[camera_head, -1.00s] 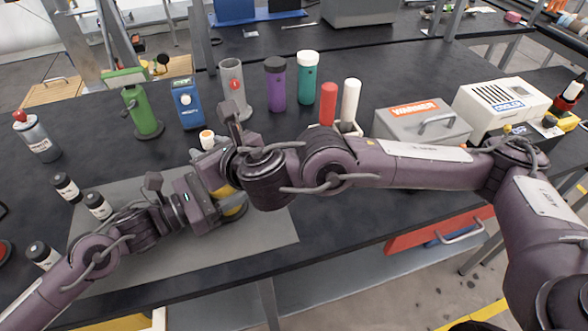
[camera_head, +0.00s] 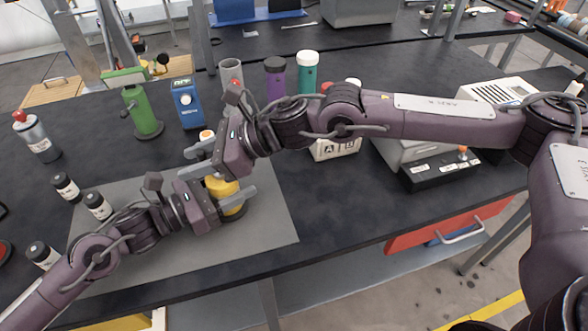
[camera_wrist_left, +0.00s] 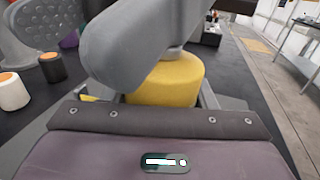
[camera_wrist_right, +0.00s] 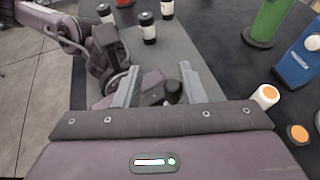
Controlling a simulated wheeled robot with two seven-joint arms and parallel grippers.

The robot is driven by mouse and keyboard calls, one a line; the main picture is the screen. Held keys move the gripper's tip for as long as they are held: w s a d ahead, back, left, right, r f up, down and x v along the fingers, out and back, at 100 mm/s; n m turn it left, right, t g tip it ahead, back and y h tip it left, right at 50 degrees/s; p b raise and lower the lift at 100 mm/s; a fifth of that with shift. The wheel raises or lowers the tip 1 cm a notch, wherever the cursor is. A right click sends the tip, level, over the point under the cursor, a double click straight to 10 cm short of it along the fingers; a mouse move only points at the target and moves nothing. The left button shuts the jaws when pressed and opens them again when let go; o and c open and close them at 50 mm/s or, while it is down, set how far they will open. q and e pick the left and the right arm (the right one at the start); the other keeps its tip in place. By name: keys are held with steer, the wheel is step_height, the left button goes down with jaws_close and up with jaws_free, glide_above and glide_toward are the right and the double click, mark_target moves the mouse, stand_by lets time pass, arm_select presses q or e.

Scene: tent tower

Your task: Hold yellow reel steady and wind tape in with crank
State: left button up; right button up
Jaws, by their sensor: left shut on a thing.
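The yellow reel (camera_head: 222,190) stands on the grey mat (camera_head: 270,222); its yellow side also fills the middle of the left wrist view (camera_wrist_left: 168,82). My left gripper (camera_head: 236,198) is shut on the reel, one finger on each side. My right gripper (camera_head: 196,160) is above and behind the reel, with its fingers apart. In the right wrist view a dark knob (camera_wrist_right: 173,88), likely the crank's, shows between its open fingers (camera_wrist_right: 158,88), but I cannot tell whether they touch it. The tape is not clearly visible.
Orange-topped bottles (camera_wrist_right: 297,133) stand close behind the mat. A green stand (camera_head: 142,112), blue meter (camera_head: 188,104) and purple bottle (camera_head: 275,80) stand behind. The mat's front right is clear.

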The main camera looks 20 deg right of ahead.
steer(key=w+d+r+n+g+h, duration=0.1)
steer(key=d+r+n+g, duration=0.1)
steer(key=d+n+g, duration=0.25)
steer(key=w+d+r+n+g, duration=0.2)
steer(key=d+r+n+g, duration=0.1)
steer(key=d+n+g, duration=0.15)
steer(key=s+a+f+m+g+y, duration=0.2)
steer(key=s+f+m+g+y, duration=0.1)
steer(key=s+m, duration=1)
steer(key=w+d+f+m+t+y, duration=0.1)
steer(key=d+m+t, duration=0.3)
steer(key=m, duration=1.1)
steer(key=w+d+f+m+t+y, duration=0.1)
steer(key=d+m+t, duration=0.3)
steer(key=m, duration=1.2)
steer(key=t, duration=0.4)
steer(key=shift+d+y, duration=0.2)
steer(key=shift+y, duration=0.2)
